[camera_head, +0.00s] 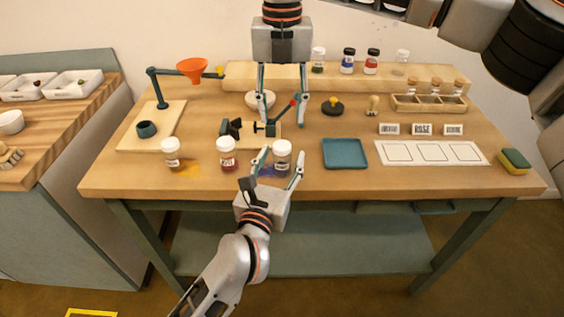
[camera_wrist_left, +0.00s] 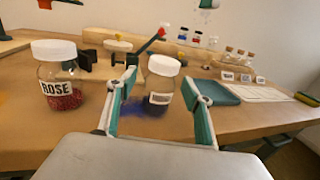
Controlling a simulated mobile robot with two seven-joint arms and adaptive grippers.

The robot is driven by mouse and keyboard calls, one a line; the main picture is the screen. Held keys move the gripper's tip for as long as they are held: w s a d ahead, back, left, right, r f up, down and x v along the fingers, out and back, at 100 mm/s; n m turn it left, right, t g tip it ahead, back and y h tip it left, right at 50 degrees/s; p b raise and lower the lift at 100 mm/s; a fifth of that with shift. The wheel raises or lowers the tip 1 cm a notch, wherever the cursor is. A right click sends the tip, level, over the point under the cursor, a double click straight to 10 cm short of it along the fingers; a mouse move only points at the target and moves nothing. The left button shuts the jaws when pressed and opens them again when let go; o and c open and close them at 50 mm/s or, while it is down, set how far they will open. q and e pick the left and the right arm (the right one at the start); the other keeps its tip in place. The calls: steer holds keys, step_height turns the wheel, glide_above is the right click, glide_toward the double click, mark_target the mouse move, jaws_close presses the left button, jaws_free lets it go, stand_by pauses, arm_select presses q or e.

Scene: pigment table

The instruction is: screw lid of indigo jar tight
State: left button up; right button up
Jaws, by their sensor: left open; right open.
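The indigo jar (camera_head: 282,160), clear with a white lid and a small label, stands upright near the table's front edge. In the left wrist view the jar (camera_wrist_left: 157,97) shows its white lid (camera_wrist_left: 163,66) on top; how tight the lid sits I cannot tell. My left gripper (camera_head: 281,153) is open, its fingers on either side of the jar; in the left wrist view gaps show on both sides. My right gripper (camera_head: 281,122) is open and points down behind the jar, over a small clamp stand with a red knob (camera_head: 292,103). It holds nothing visible.
The rose jar (camera_head: 227,160) and another white-lidded jar (camera_head: 172,155) stand to the left. Blue powder lies by the indigo jar. A teal tray (camera_head: 345,153) is to the right, then a white card (camera_head: 432,153) and a sponge (camera_head: 514,161). An orange funnel (camera_head: 192,67) stands back left.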

arm_select(q)
steer(key=shift+w+d, duration=0.15)
steer(key=shift+w, duration=0.4)
jaws_close()
arm_select(e)
steer(key=n, duration=0.6)
steer(key=shift+n, duration=0.4)
steer(key=n, duration=1.5)
steer(key=shift+n, duration=0.4)
